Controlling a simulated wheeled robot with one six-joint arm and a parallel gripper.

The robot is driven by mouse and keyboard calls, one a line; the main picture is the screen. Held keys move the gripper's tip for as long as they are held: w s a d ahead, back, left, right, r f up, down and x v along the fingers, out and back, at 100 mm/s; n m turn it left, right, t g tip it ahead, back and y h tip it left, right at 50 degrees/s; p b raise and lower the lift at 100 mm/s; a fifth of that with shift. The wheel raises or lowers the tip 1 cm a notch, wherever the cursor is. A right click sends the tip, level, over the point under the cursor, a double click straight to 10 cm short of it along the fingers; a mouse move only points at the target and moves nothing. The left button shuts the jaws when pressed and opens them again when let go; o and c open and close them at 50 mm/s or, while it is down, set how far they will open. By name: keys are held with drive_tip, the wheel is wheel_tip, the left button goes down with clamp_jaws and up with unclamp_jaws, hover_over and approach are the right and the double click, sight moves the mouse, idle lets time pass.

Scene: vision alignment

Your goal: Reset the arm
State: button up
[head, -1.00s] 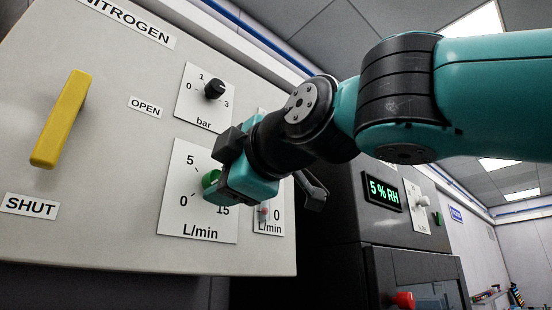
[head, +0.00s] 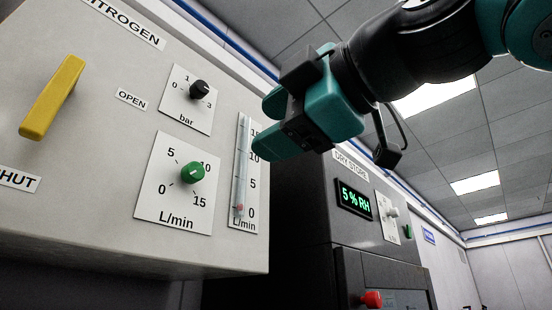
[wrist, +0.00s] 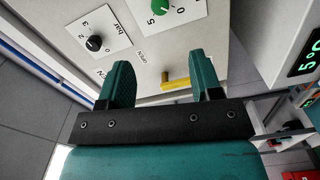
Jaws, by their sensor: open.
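My gripper (head: 264,122) is raised in front of the nitrogen panel's upper right edge, clear of the knobs. In the wrist view its two teal fingers (wrist: 158,72) are spread with nothing between them. The green L/min knob (head: 192,172) sits uncovered on its dial, its light mark towards the 10 side; it also shows at the top of the wrist view (wrist: 157,6). The black bar knob (head: 200,90) is above it.
A yellow lever (head: 52,98) stands upright-slanted near OPEN. A flow tube (head: 242,165) is right of the green knob, its reddish float low. A dark dry-store cabinet (head: 345,240) reads 5 % RH. Open room lies to the right.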

idle(0.3)
drive_tip(key=w+d+f+m+g+h, duration=0.2)
drive_tip(key=f+m, duration=0.1)
drive_tip(key=f, duration=0.7)
drive_tip(key=w+d+f+m+g+h, duration=0.1)
drive_tip(key=w+d+f+m+h, duration=0.15)
drive_tip(key=f, duration=0.85)
drive_tip(key=w+d+f+m+g+h, duration=0.2)
drive_tip(key=f+m+h, duration=0.15)
drive_tip(key=f, duration=0.65)
drive_tip(key=s+d+f+m+g, duration=0.3)
drive_tip(key=s+d+f+m, duration=0.2)
drive_tip(key=f, duration=0.4)
drive_tip(key=s+d+f+m+g+h, duration=0.1)
drive_tip(key=s+d+f+m+g, duration=0.2)
drive_tip(key=f, duration=0.7)
drive_tip(key=s+d+m, duration=0.1)
drive_tip(key=s, duration=0.1)
drive_tip(key=shift+s+d+m+g+h, duration=0.3)
drive_tip(key=shift+s+d+m, duration=0.05)
drive_tip(key=shift+s+m, duration=0.05)
drive_tip(key=shift+w, duration=0.1)
